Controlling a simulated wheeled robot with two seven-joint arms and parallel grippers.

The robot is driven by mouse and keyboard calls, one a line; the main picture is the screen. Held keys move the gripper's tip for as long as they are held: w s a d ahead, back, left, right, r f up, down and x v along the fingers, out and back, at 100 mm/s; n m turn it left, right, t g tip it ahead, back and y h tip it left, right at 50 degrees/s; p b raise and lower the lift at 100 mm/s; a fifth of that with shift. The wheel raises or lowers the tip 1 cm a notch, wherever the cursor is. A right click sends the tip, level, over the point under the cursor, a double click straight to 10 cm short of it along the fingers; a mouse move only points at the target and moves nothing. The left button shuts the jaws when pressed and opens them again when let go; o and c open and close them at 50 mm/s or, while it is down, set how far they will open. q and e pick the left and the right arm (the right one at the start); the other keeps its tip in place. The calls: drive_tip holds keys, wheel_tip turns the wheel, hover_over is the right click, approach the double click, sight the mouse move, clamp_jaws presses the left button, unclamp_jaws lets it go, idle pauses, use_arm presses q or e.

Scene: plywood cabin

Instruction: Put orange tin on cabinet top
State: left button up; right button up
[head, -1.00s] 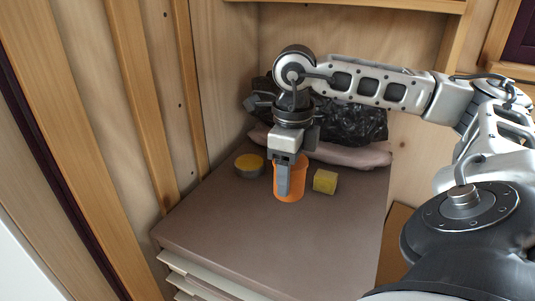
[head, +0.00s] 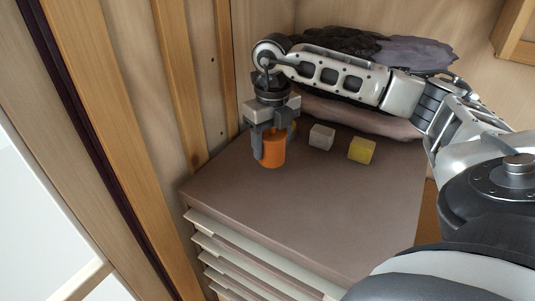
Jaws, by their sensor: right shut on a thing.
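The orange tin (head: 272,152) is upright at the left part of the brown cabinet top (head: 310,205). My right gripper (head: 273,146) points down from above and is shut on the tin, with a grey finger on either side of it. I cannot tell whether the tin's base touches the surface or hangs just above it. My left gripper is not in view.
A pale grey block (head: 321,137) and a yellow block (head: 361,150) stand right of the tin. Something yellow (head: 294,125) is partly hidden behind my gripper. Dark bags (head: 345,40) and a pinkish cushion (head: 350,115) lie at the back. The front of the top is clear.

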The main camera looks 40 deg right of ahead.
sight(267, 156)
drive_tip(key=shift+w+a+f, duration=0.1)
drive_tip(key=shift+w+f, duration=0.25)
drive_tip(key=shift+f, duration=0.1)
drive_tip(key=f, duration=0.3)
drive_tip(key=shift+w+f, duration=0.1)
drive_tip(key=shift+w, duration=0.2)
drive_tip(key=shift+f, duration=0.25)
drive_tip(key=shift+f, duration=0.2)
drive_tip(key=o, duration=1.1)
